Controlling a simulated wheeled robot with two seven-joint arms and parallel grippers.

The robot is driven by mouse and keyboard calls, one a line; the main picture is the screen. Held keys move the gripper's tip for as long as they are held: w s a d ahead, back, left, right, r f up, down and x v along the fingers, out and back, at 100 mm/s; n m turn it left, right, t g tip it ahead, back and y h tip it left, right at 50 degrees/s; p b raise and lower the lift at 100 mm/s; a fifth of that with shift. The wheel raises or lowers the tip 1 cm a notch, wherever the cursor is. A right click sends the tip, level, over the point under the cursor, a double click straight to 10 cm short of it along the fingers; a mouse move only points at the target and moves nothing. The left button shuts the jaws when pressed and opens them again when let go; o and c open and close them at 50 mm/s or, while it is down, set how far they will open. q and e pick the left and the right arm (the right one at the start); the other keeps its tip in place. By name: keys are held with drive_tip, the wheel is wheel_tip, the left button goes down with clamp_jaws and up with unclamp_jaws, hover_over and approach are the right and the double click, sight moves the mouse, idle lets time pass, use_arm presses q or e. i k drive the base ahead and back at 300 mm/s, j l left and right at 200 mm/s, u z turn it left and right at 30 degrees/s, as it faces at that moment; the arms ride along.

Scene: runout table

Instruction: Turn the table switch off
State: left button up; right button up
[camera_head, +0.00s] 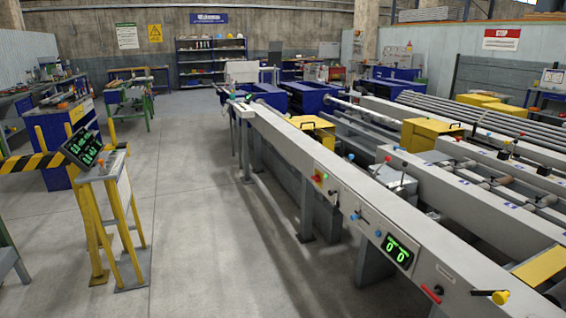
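The long grey runout table (455,268) runs from the back middle to the front right. On its side facing me is a small red and yellow switch (318,176), too small to read its position. Further right along the same side are a blue knob (355,217), a black display (397,251) with green digits, a red handle (431,293) and a black and yellow knob (499,297). I cannot tell for certain which of these is the table switch. Neither of my grippers is in view.
A yellow stand with a tilted display (82,147) stands at the left, beside a yellow and black striped barrier (35,162). The grey floor (215,220) between this stand and the table is clear. Yellow boxes (430,134) and long pipes (485,122) lie beyond the table's near rail.

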sight(316, 179)
drive_tip(key=i+j+u, duration=0.3)
drive_tip(key=i, duration=0.2)
drive_tip(key=i+j+u, duration=0.15)
drive_tip(key=i+u, duration=0.15)
drive_tip(key=i, duration=0.25)
drive_tip(key=i+u, duration=0.3)
drive_tip(key=i, duration=0.25)
